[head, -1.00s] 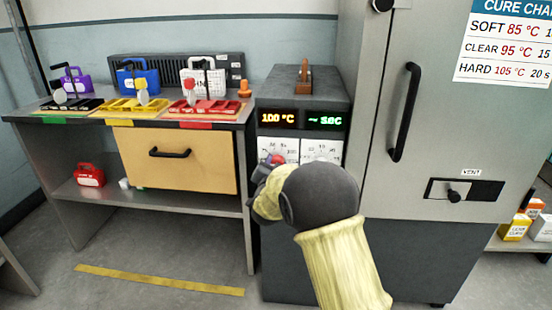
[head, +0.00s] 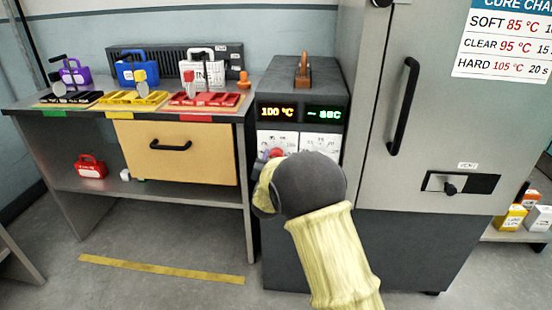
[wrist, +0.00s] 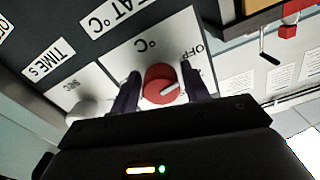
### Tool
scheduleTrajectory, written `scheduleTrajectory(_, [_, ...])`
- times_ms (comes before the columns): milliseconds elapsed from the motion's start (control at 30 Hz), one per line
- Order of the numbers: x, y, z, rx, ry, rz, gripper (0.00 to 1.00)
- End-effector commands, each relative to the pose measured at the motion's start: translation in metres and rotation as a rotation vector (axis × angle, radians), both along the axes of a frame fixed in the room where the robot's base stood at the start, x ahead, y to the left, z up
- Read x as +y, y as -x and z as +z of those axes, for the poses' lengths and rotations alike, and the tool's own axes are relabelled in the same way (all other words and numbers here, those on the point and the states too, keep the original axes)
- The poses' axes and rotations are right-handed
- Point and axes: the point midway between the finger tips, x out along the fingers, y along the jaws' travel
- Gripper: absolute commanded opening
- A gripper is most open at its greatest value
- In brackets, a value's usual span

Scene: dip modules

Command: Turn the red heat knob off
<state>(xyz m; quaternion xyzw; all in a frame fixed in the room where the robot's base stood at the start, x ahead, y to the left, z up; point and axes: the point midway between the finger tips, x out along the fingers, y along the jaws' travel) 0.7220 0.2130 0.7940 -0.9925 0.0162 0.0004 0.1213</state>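The red heat knob (wrist: 160,84) sits on a white dial plate under the "HEAT °C" label in the wrist view. Its white pointer mark points right, a little below the "OFF" print. My gripper (wrist: 160,76) is at the panel with one finger on each side of the knob. Narrow gaps seem to show between fingers and knob; contact is not clear. In the head view the red knob (head: 277,153) shows just past my gripper (head: 268,165), whose fingers are mostly hidden by my wrist. The heat display (head: 277,112) reads 100 °C.
The white time knob (wrist: 80,106) is left of my gripper in the wrist view. The cabinet door with a black handle (head: 403,106) stands right of the control box. A bench (head: 247,190) with a drawer, cases and coloured trays stands left.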

Motion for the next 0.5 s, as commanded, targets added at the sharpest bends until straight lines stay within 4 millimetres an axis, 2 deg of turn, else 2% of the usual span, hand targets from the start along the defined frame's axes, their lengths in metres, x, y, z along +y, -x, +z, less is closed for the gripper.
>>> scheduleTrajectory(367, [-0.0005,0.0004,0.0017,-0.004,-0.003,-0.002,0.59])
scheduleTrajectory(500, [-0.0001,0.008,0.0021,-0.004,-0.003,-0.002,0.59])
